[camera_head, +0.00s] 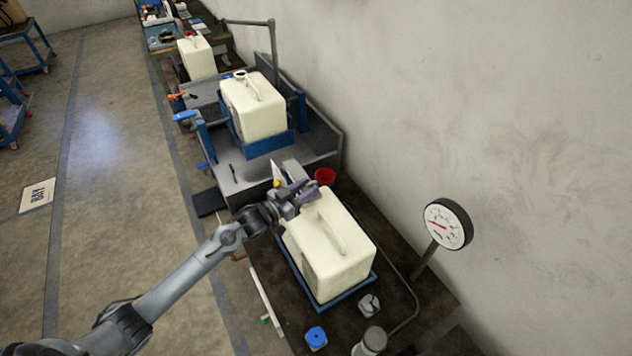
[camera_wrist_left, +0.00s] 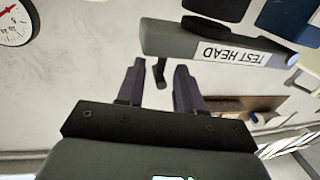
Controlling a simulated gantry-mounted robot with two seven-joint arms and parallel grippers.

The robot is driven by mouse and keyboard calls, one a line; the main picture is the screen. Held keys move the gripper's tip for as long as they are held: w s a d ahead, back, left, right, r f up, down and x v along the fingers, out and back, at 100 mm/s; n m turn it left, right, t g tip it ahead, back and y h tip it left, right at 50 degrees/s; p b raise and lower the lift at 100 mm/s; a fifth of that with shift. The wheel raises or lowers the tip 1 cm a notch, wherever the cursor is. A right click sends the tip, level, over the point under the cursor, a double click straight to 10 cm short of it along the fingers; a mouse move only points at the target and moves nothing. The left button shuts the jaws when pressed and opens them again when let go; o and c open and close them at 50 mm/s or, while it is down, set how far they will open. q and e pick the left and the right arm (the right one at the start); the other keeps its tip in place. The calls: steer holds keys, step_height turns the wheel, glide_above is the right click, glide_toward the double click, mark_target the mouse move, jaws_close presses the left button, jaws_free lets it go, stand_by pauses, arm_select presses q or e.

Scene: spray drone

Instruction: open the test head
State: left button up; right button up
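The test head (camera_wrist_left: 215,46) shows in the left wrist view as a grey cylinder with a white label reading "TEST HEAD", upside down in the picture. A small dark lever (camera_wrist_left: 160,72) hangs from its near side. My left gripper (camera_wrist_left: 159,66) is open, with its two purple fingers on either side of the lever; I cannot tell whether either touches it. In the head view the left gripper (camera_head: 305,189) is over the far end of the nearest cream tank, and I cannot make out the test head there. My right gripper is in neither view.
The nearest cream tank (camera_head: 335,243) sits in a blue tray on the dark bench. A red cup (camera_head: 325,176) stands close beyond the gripper. A pressure gauge (camera_head: 447,224) stands at right by the wall. A blue-topped fitting (camera_head: 316,337) lies in front.

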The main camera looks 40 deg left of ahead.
arm_select(q)
steer(key=shift+w+d, duration=0.2)
steer(key=shift+w, duration=0.8)
steer(key=shift+w+d, duration=0.2)
steer(key=shift+w, duration=0.8)
steer(key=shift+c, duration=0.2)
jaws_close()
